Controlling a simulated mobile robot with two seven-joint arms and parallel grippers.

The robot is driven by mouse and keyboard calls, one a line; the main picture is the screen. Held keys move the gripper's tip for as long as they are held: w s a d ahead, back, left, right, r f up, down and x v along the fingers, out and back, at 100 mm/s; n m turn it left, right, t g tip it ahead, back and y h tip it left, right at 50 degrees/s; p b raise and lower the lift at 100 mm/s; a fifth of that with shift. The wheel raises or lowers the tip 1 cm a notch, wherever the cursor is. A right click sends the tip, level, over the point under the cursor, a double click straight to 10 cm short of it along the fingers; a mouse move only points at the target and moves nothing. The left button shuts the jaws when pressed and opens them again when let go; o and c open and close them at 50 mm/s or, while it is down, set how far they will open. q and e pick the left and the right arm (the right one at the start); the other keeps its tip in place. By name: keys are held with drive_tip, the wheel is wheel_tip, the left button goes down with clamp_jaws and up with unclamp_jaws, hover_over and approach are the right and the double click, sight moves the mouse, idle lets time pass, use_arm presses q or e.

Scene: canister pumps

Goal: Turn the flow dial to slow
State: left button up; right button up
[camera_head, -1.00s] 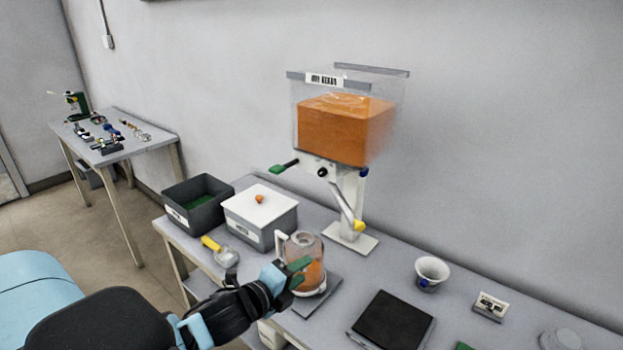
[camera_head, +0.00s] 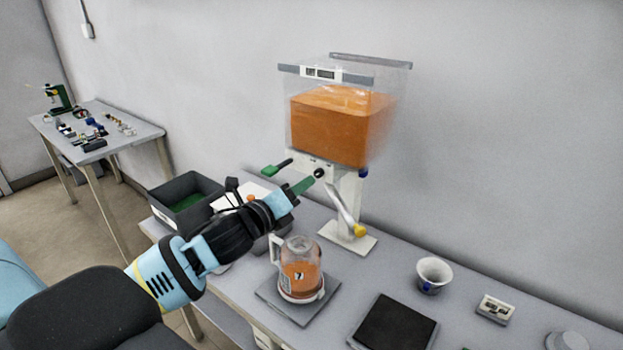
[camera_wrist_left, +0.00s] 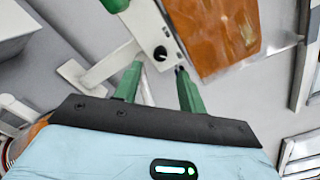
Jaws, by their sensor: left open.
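The flow dial is a small black knob (camera_head: 319,173) on the white front panel under the clear hopper (camera_head: 340,125) of orange contents. In the left wrist view the dial (camera_wrist_left: 160,53) has a pale mark on it and lies just beyond the fingertips. My left gripper (camera_head: 304,184) points at it with green fingers. In the left wrist view the gripper (camera_wrist_left: 158,72) is open, its fingers apart on either side of the dial's line, with nothing between them. Touching the dial cannot be told. My right gripper is not in view.
A jug with orange contents (camera_head: 300,268) stands on a grey plate (camera_head: 328,299). A dark bin (camera_head: 185,200) and a white-lidded box lie behind my arm.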

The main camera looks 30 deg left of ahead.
sight(317, 175)
use_arm(q)
drive_tip(key=shift+w+d, duration=0.2)
drive_tip(key=shift+w, duration=2.45)
drive_tip(key=shift+c, duration=0.4)
clamp_jaws()
